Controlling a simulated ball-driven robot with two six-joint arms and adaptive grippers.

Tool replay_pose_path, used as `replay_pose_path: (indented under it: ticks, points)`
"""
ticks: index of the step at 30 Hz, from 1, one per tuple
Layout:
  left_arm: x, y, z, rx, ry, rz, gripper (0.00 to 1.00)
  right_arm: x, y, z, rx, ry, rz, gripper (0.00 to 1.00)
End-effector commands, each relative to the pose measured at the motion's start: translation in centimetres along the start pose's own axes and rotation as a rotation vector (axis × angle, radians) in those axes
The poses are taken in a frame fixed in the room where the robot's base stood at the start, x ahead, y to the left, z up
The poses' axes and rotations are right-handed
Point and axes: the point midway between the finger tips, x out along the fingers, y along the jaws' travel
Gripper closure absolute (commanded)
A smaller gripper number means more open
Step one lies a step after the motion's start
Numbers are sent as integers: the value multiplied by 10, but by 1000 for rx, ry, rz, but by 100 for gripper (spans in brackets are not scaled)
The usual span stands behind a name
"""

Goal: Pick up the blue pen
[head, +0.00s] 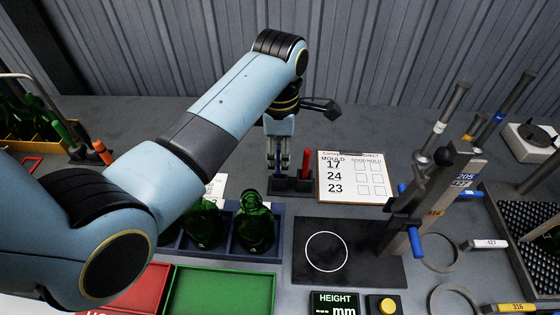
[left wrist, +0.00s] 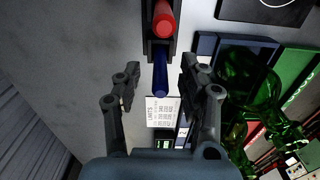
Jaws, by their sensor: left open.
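The blue pen (left wrist: 160,78) stands in a small dark holder (left wrist: 148,40), beside a red pen (left wrist: 163,20). In the head view, the holder (head: 292,187) and the red pen (head: 306,163) show at the middle of the table. The blue pen is not clearly visible there, behind or between my fingers. My left gripper (head: 278,165) is open and points down at the holder's left part. In the left wrist view, its two fingers lie on either side of the blue pen, with gaps on both sides. My right gripper is not in view.
A clipboard sheet (head: 354,177) lies right of the holder. Green glass bottles (head: 254,228) stand in a dark blue rack in front. A gauge stand (head: 425,205) with a black base is at right. Red and green trays (head: 219,290) lie nearer.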

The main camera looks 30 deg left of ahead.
Motion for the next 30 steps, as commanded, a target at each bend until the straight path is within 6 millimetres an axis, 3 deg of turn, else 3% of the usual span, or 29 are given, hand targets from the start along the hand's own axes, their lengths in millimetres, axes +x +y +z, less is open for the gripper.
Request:
replay_pose_path:
  ticks: [4, 11, 21, 30]
  points:
    - [14, 0, 0, 0, 0, -1, 58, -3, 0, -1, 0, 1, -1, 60]
    - [16, 0, 0, 0, -1, 2, 58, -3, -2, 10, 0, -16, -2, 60]
    - [16, 0, 0, 0, -1, 1, 100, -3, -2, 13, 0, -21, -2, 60]
    - [15, 1, 0, 0, -1, 2, 100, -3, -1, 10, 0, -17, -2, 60]
